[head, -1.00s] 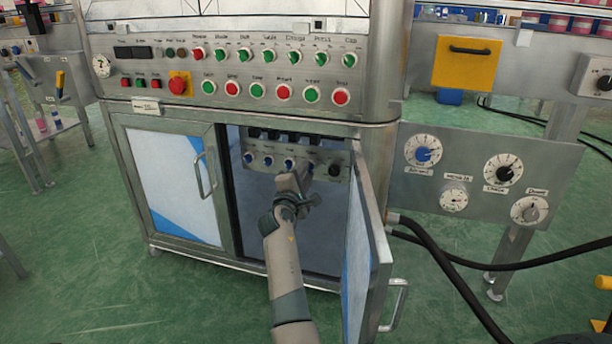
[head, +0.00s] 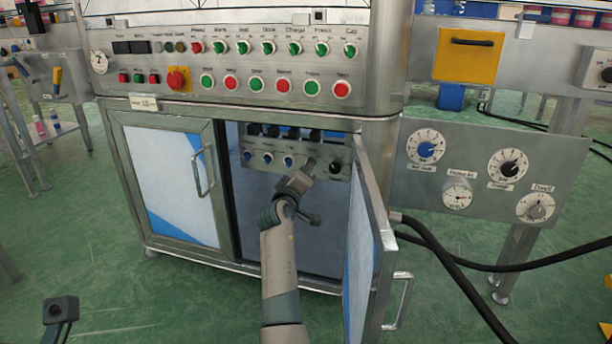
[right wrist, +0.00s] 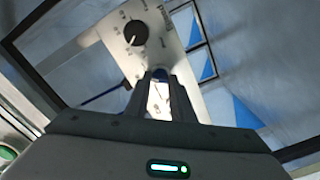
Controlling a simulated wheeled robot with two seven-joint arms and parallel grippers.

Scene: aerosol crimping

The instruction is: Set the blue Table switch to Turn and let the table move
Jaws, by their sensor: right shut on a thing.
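A small panel (head: 262,170) inside the open cabinet carries a row of blue knobs and a black knob (head: 335,168) at its right end. Three blue knobs show left of my gripper, the nearest one (head: 288,161) uncovered. My right gripper (head: 311,164) reaches into the cabinet and is shut on the blue Table switch, whose place in the row it covers. In the right wrist view the fingers (right wrist: 160,76) meet the panel below the black knob (right wrist: 135,33). The switch's pointer and label cannot be read.
The open right cabinet door (head: 366,240) stands close right of my arm. Above is a control panel (head: 225,62) with red and green buttons and switches. A side panel (head: 485,185) with dials and black hoses (head: 450,258) are at the right.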

